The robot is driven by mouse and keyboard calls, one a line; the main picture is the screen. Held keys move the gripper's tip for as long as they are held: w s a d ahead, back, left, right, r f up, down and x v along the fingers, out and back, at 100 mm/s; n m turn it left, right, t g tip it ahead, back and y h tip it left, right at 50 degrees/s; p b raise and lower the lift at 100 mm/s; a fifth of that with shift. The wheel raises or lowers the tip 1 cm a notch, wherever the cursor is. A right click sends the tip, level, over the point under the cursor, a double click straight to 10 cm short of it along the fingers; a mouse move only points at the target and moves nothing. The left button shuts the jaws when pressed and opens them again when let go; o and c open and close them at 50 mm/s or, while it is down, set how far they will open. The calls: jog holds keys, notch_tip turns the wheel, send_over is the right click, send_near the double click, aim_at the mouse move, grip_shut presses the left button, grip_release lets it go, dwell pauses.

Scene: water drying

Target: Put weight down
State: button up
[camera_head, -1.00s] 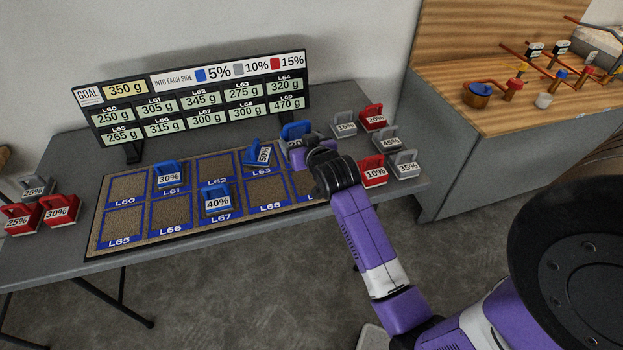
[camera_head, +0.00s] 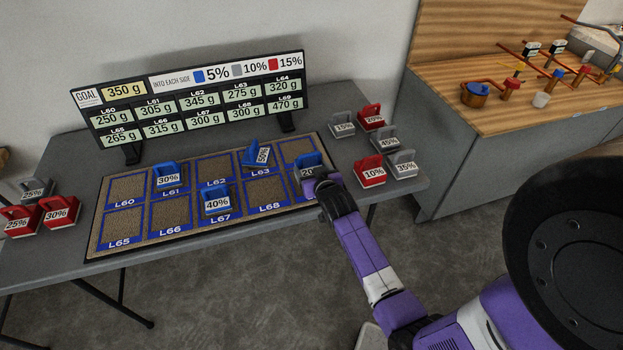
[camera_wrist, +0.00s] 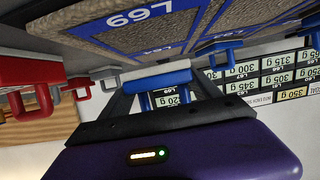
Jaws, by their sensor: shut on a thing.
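My gripper (camera_head: 312,174) is shut on a blue weight (camera_head: 308,161) over the right end of the padded board (camera_head: 180,245), around the L69 cell. Its label reads "20", partly covered by my gripper. In the wrist view, which is upside down, the weight's blue handle (camera_wrist: 158,78) sits between my fingers (camera_wrist: 162,100), close to the L69 mark. I cannot tell whether its base touches the board. Other blue weights on the board are 30% (camera_head: 168,175) at L61, 40% (camera_head: 217,200) at L67 and a tilted 50% (camera_head: 257,155) at L63.
Red 10% (camera_head: 371,172) and grey 35% (camera_head: 403,165) weights stand right of the board, with several more behind. Grey and red weights (camera_head: 58,212) stand at the left. The goal sign (camera_head: 195,100) rises behind the board. L60, L62, L65, L66 and L68 look empty.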

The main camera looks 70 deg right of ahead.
jog(key=shift+f, duration=2.1)
jog(key=shift+f+b, duration=0.15)
jog(key=shift+b, duration=0.2)
jog(key=shift+f, duration=0.1)
jog(key=o, duration=1.6)
jog(key=shift+o, duration=0.2)
